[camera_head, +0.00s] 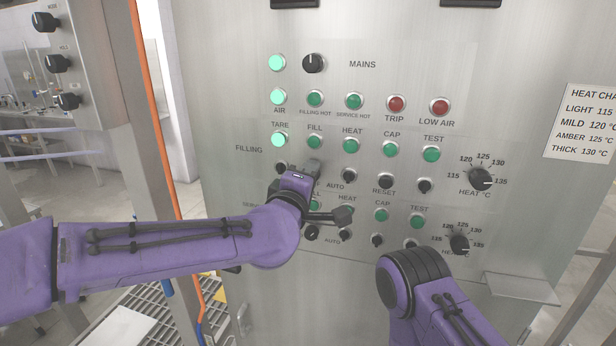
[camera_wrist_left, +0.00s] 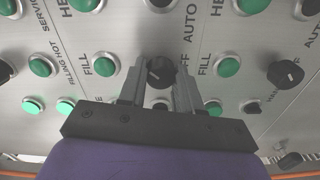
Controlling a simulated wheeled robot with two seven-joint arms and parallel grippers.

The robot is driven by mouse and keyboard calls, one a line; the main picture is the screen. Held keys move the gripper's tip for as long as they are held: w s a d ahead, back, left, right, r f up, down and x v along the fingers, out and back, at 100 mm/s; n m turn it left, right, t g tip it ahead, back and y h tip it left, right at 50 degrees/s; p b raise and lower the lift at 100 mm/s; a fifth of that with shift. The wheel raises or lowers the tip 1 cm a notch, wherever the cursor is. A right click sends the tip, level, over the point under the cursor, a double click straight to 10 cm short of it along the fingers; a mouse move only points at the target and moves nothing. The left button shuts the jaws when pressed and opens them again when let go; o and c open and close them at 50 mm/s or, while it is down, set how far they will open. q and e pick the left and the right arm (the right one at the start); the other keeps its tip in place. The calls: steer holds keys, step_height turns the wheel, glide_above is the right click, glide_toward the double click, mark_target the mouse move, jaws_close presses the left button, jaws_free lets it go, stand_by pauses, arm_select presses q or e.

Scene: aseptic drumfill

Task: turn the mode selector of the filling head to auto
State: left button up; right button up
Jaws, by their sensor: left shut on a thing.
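The mode selector of the filling head is a small dark knob (camera_wrist_left: 160,71) below the green FILL lamp of the FILLING row. In the left wrist view it sits between the two grey fingers of my left gripper (camera_wrist_left: 160,90), which are shut on it. The words OFF and AUTO show beside it. Its pointer cannot be made out. In the head view my left gripper (camera_head: 313,170) is at the panel (camera_head: 230,90) and hides this knob. My right arm shows at the lower right, but its gripper is out of view.
The service row's dark knob (camera_wrist_left: 288,73) lies close below, with more lamps and knobs around. The RESET knob (camera_head: 385,182) and heat dial (camera_head: 481,177) are to the right. A steel post (camera_head: 130,130) with an orange hose stands left.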

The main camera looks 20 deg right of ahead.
stand_by(0.4)
arm_select(q)
steer(key=o, duration=1)
steer(key=shift+o, duration=0.2)
steer(key=shift+s, duration=0.1)
steer(key=b+v, duration=0.4)
steer(key=v, duration=0.6)
steer(key=shift+s+a, duration=0.15)
